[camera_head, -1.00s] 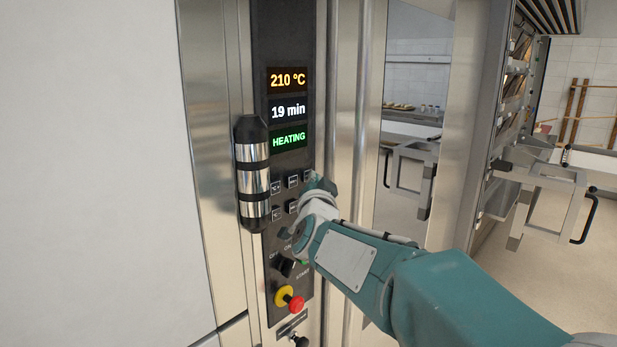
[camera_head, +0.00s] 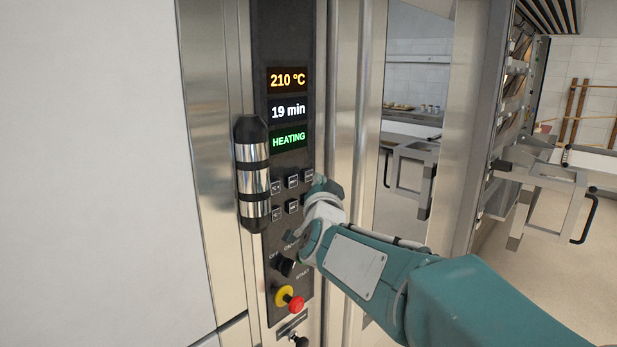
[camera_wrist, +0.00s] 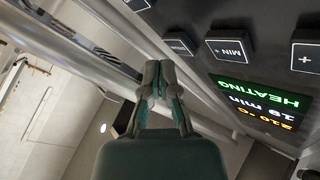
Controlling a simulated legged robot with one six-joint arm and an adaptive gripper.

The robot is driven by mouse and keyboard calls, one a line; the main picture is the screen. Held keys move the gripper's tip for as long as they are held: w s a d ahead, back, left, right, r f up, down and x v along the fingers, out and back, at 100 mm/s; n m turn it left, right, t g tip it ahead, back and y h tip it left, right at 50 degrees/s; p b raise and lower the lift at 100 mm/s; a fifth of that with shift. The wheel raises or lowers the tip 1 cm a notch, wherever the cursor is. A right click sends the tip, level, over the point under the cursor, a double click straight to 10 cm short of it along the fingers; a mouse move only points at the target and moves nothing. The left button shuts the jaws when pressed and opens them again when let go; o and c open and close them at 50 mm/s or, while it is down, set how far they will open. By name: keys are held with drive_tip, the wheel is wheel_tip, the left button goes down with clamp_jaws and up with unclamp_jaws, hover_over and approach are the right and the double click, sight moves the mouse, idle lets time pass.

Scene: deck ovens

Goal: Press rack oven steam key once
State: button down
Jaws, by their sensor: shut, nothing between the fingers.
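The rack oven's dark control panel (camera_head: 291,230) stands upright in the head view, with small square keys below its displays. A key at the right end of the upper row (camera_head: 309,175) shows just left of my gripper (camera_head: 322,187); its label is too small to read. In the wrist view my gripper (camera_wrist: 160,68) is shut and empty, its tips close beside that end key (camera_wrist: 180,43). I cannot tell whether they touch it. The neighbouring key (camera_wrist: 229,50) reads MIN +. The lower right key is hidden behind my gripper in the head view.
The displays read 210 °C (camera_head: 288,80), 19 min (camera_head: 288,109) and HEATING (camera_head: 289,139). A steel handle with black ends (camera_head: 253,180) stands left of the keys. A black knob (camera_head: 286,267) and a red button (camera_head: 296,304) sit below.

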drive_tip(key=s+d, duration=0.1)
drive_tip(key=d, duration=0.1)
drive_tip(key=s+d, duration=0.2)
idle(0.5)
idle(0.4)
drive_tip(key=s+d+f+n+g, duration=0.2)
drive_tip(key=s+d+f+g, duration=0.2)
drive_tip(key=s, duration=0.7)
drive_tip(key=s+d+f+n+g+h, duration=0.1)
drive_tip(key=s+d+f+n+g, duration=0.1)
drive_tip(key=s+d+f+g, duration=0.3)
drive_tip(key=s+d+f+n+g+h, duration=0.1)
drive_tip(key=s+d+f+g, duration=0.3)
drive_tip(key=s+f, duration=0.6)
drive_tip(key=s+d+n, duration=0.1)
drive_tip(key=s+d, duration=0.1)
drive_tip(key=s, duration=0.4)
drive_tip(key=shift+s+d+f+g, duration=0.2)
drive_tip(key=shift+s+f+g, duration=0.1)
drive_tip(key=shift+f+g, duration=0.1)
